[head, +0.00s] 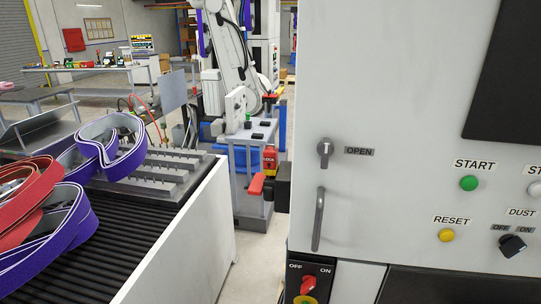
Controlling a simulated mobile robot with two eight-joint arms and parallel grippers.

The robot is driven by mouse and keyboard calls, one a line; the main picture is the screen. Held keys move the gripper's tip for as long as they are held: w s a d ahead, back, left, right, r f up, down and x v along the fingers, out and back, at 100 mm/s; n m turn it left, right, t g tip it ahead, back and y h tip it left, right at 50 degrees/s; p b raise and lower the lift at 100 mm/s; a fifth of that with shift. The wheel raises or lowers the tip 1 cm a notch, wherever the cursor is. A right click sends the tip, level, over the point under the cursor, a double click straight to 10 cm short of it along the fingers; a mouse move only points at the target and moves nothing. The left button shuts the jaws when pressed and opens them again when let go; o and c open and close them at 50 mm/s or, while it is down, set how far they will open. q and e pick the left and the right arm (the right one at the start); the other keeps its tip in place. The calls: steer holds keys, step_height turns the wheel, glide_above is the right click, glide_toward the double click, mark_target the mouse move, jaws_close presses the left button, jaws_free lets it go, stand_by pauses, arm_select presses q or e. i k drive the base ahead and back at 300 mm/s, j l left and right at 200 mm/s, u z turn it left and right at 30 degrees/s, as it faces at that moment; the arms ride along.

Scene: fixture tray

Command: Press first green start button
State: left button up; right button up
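The green start button (469,183) sits on the front of a light grey machine cabinet (390,120) on the right in the head view. A black-on-white START label (474,164) is just above it. Nothing covers the button. I see only one green button on this panel. Neither of my grippers is in view.
A yellow RESET button (446,235), a black DUST switch (512,245) and a cut-off pale button (535,189) are nearby. A door handle (319,219) sticks out at left. A roller conveyor (110,240) carries purple and red bands (45,265).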

mark_target(468, 184)
steer(key=z, duration=1.45)
